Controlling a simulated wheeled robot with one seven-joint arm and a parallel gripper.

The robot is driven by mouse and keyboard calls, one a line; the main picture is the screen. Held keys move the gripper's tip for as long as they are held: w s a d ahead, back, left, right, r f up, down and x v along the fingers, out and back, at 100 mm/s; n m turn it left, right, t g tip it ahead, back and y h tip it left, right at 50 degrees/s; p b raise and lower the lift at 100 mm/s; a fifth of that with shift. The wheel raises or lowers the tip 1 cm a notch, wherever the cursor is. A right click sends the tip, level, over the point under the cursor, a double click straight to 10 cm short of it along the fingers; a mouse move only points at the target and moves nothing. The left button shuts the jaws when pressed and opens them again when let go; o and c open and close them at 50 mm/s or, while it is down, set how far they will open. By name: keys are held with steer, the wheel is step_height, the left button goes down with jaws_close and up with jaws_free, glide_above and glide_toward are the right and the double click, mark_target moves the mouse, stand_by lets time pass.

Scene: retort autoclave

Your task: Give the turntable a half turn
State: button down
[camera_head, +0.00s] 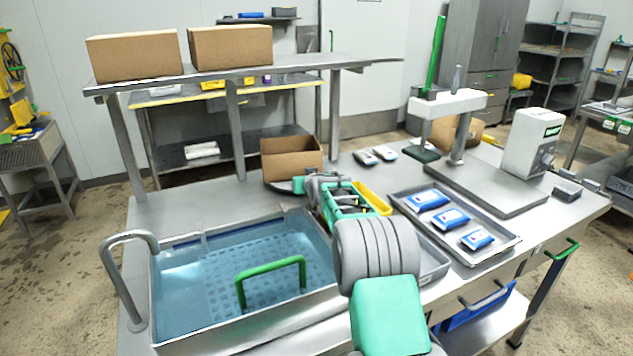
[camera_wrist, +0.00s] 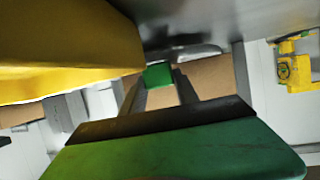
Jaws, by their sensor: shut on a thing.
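An open cardboard box (camera_head: 290,160) stands at the back of the steel table. A dark rim shows low at its left front, seemingly the turntable (camera_head: 279,186); most of it is hidden by the box and my arm. My gripper (camera_head: 306,184) is low in front of the box. In the wrist view my gripper (camera_wrist: 158,82) has its fingers shut on a small green block (camera_wrist: 158,74), which looks like a grip on the turntable. Brown cardboard (camera_wrist: 210,78) shows behind the fingers.
A yellow bin (camera_head: 374,197) is close to my arm's right and fills the wrist view's upper left (camera_wrist: 60,45). A water basin (camera_head: 175,255) lies front left. A tray of blue packs (camera_head: 408,207) and a scale-like stand (camera_head: 470,100) are to the right.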

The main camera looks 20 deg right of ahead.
steer(key=shift+d+r, duration=0.15)
stand_by(0.4)
steer(key=c, duration=0.9)
jaws_free()
steer(key=v, duration=0.7)
steer(key=shift+s+b, duration=0.35)
steer(key=shift+s, duration=0.05)
steer(key=shift+c, duration=0.6)
